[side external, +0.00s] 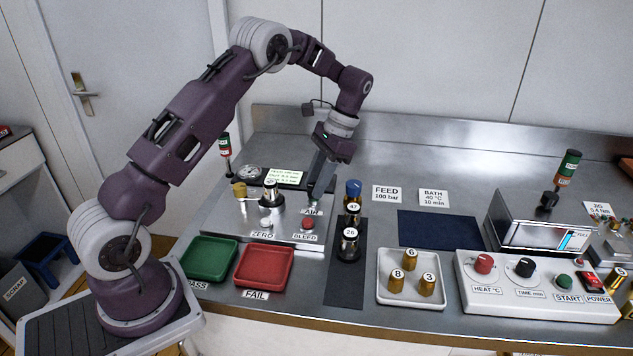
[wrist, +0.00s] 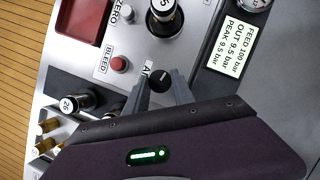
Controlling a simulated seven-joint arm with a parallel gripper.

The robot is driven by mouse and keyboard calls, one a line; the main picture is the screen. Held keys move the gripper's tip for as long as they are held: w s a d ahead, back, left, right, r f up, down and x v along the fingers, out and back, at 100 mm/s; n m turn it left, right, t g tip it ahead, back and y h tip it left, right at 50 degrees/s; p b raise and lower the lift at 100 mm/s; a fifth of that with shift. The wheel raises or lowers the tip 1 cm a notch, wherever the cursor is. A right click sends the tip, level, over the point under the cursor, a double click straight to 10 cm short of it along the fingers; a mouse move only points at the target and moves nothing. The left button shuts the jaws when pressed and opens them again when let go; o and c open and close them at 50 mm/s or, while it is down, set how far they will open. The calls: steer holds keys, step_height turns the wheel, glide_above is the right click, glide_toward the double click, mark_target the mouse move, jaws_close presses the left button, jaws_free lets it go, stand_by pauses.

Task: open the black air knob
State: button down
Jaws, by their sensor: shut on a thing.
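The black air knob (wrist: 160,78) shows in the wrist view as a round dark top on the grey fill panel (wrist: 90,80), between my fingertips. My gripper (wrist: 161,88) is shut on it, one finger on each side. In the side external view, my gripper (side external: 312,194) points down at the panel (side external: 222,218) just behind the AIR label (side external: 311,212). The fingers hide the knob there. I cannot tell the knob's turn angle. The panel's display (wrist: 232,47) reads FEED 100 bar, OUT 9.5 bar, PEAK 9.5 bar.
The red BLEED button (side external: 308,224) is close in front of my gripper. A numbered cylinder (side external: 271,191) stands on the panel to the left. Cylinders 47 (side external: 352,209) and 26 (side external: 349,243) stand on a dark strip to the right. Green and red trays (side external: 262,266) lie in front.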

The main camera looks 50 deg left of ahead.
stand_by(0.3)
steer(key=c, duration=1.1)
jaws_free()
steer(key=v, duration=0.7)
steer(key=shift+r, duration=0.1)
steer(key=s+d+r+n+t, duration=0.1)
steer(key=s+d+r+t, duration=0.2)
steer(key=s+d+r, duration=0.35)
steer(key=s+d+r+t, duration=0.2)
steer(key=s+d+r, duration=0.1)
steer(key=s+r, duration=0.5)
steer(key=s+d+f+t, duration=0.1)
steer(key=s, duration=0.3)
steer(key=s+d+f+n+t, duration=0.1)
steer(key=s+d+t, duration=0.1)
steer(key=s, duration=0.3)
steer(key=s+d+f+t+h, duration=0.1)
steer(key=s+d+t, duration=0.1)
steer(key=s, duration=0.3)
steer(key=shift+s+d+f, duration=0.15)
steer(key=shift+d+f, duration=0.05)
steer(key=shift+f, duration=0.1)
